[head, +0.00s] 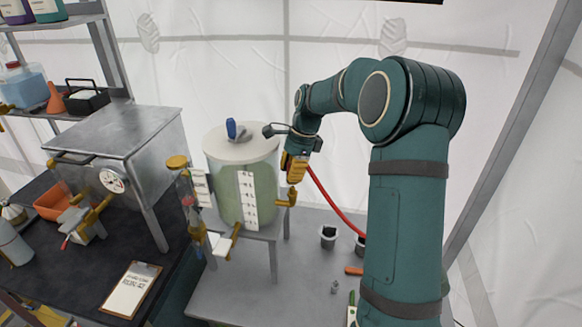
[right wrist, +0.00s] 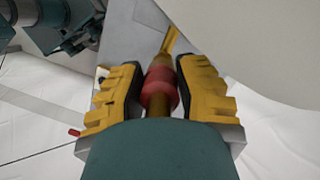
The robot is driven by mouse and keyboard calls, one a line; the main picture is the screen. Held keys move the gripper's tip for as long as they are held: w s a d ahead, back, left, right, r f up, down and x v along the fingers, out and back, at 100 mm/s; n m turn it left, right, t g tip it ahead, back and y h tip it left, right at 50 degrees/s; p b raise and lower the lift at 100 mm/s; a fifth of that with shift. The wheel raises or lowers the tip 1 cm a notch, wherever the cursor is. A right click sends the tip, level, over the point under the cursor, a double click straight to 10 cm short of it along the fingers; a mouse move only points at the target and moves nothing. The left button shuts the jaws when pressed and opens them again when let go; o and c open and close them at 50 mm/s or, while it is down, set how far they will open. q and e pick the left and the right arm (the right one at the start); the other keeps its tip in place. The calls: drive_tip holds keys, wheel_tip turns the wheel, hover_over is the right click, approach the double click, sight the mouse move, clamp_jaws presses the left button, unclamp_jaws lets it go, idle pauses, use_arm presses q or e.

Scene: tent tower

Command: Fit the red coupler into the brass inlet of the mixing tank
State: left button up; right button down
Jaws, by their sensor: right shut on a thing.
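The mixing tank (head: 228,165) is a pale green cylinder with a white lid and a scale strip, standing on a grey stand. Its brass inlet (head: 288,200) sticks out low on its right side. My right gripper (head: 294,178) is just above the inlet, shut on the red coupler; the fingers hide the coupler in the head view. In the right wrist view the red coupler (right wrist: 160,88) sits between the yellow fingers, with a brass piece (right wrist: 171,42) in line beyond it. I cannot tell whether they touch. The left gripper is not in view.
A red hose (head: 335,202) runs from my right gripper down to the bench. Dark cups (head: 328,237) stand on the grey bench (head: 235,290) right of the tank. A metal box (head: 120,130) with a gauge and a clipboard (head: 131,290) are at left.

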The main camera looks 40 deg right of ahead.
sight(291, 188)
drive_tip(key=shift+f, duration=0.35)
drive_tip(key=shift+p, duration=0.8)
idle(1.5)
drive_tip(key=shift+f+b, duration=0.65)
drive_tip(key=shift+f, duration=0.8)
drive_tip(key=c, duration=0.7)
unclamp_jaws()
drive_tip(key=v, duration=1.2)
drive_tip(key=shift+r, duration=0.1)
